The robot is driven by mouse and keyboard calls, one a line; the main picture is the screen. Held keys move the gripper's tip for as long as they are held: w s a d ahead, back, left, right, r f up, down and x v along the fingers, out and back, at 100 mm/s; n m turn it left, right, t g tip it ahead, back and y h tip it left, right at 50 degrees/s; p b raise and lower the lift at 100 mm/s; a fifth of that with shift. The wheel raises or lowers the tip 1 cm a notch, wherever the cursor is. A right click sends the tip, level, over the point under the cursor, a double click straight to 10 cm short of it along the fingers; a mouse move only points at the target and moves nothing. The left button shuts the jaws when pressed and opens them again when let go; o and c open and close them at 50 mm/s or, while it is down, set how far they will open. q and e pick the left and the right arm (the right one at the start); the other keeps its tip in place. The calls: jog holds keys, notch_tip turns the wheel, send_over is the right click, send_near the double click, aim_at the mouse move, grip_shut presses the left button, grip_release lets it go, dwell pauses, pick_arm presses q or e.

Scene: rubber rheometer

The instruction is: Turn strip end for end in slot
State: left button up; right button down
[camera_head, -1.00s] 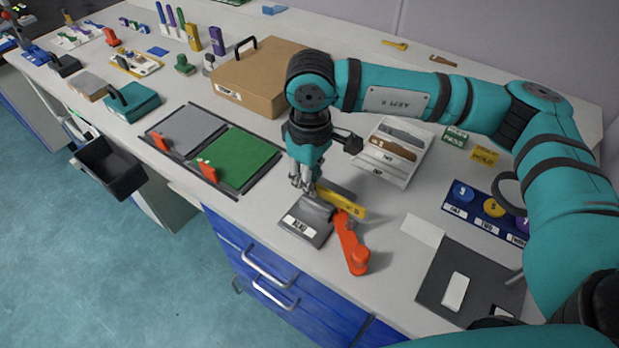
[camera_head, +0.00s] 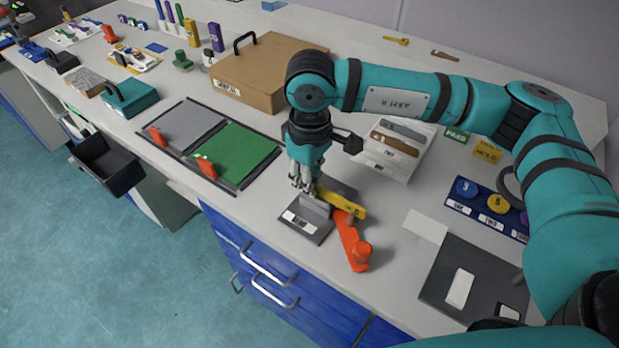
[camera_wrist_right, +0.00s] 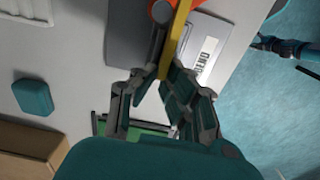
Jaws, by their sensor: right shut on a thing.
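The yellow strip (camera_head: 343,203) stands on edge at a grey bend fixture (camera_head: 322,232), with a dark mark near its right end. A grey cylinder runs along its side in the right wrist view (camera_wrist_right: 158,42). My right gripper (camera_head: 303,190) is over the fixture's far left end, pointing down. In the wrist view, its fingers (camera_wrist_right: 170,80) are shut on the strip's near end (camera_wrist_right: 176,40). The fingers and fixture hide the strip's lower edge and the slot. An orange lever (camera_head: 350,242) is at the fixture's right. My left gripper is not in view.
A framed pair of grey and green plates (camera_head: 245,153) lies left, a brown box (camera_head: 262,85) behind. A blue tray of round pieces (camera_head: 475,217) and a dark mat (camera_head: 440,285) are right. The bench front edge is close.

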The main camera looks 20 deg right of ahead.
jog(key=c, duration=1.4)
grip_release()
jog(key=shift+r, duration=0.1)
notch_tip(320, 180, up, 12)
jog(key=shift+f, duration=0.1)
